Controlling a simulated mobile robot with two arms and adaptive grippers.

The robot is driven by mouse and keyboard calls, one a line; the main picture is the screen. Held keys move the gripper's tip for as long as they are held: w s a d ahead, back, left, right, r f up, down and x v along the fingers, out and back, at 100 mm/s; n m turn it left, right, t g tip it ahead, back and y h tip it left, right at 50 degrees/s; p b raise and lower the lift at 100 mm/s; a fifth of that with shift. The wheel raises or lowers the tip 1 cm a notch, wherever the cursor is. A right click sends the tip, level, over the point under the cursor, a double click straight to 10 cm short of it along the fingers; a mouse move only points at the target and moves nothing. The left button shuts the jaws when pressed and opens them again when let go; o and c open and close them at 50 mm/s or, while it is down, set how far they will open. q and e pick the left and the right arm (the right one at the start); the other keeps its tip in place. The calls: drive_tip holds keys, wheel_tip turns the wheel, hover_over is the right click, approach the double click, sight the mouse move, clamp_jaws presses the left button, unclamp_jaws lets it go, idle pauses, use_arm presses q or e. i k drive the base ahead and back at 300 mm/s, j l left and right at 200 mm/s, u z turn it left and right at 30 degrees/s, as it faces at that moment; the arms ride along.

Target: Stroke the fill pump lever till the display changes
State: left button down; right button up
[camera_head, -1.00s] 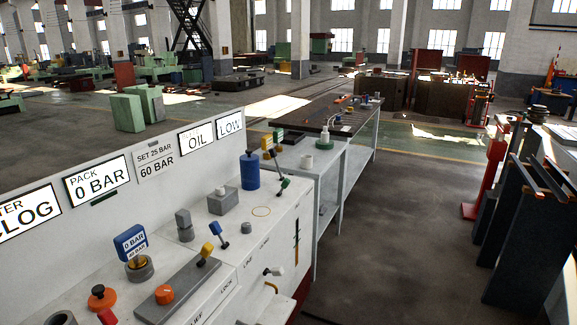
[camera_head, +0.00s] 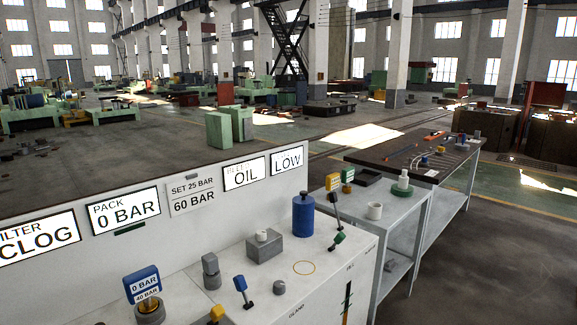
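Several levers stand on the white bench top (camera_head: 180,265), and I cannot tell which is the fill pump lever. A small blue-handled lever (camera_head: 240,286) leans near the front. A yellow knob (camera_head: 217,313) is cut by the bottom edge. Displays on the panel read CLOG (camera_head: 38,238), PACK 0 BAR (camera_head: 125,210), OIL (camera_head: 245,174) and LOW (camera_head: 287,160). A blue gauge tag (camera_head: 142,285) reads 0 BAR, 40 BAR. Neither gripper is in view.
Floor at far right (camera_head: 510,260) is clear.

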sight(333, 196)
drive_tip(key=u, duration=0.6)
drive_tip(key=i+l+u, duration=0.1)
drive_tip(key=l+u, duration=0.35)
drive_tip(key=i+l+u, duration=0.1)
drive_tip(key=l+u, duration=0.15)
drive_tip(key=u, duration=0.15)
drive_tip(key=l+u, duration=0.45)
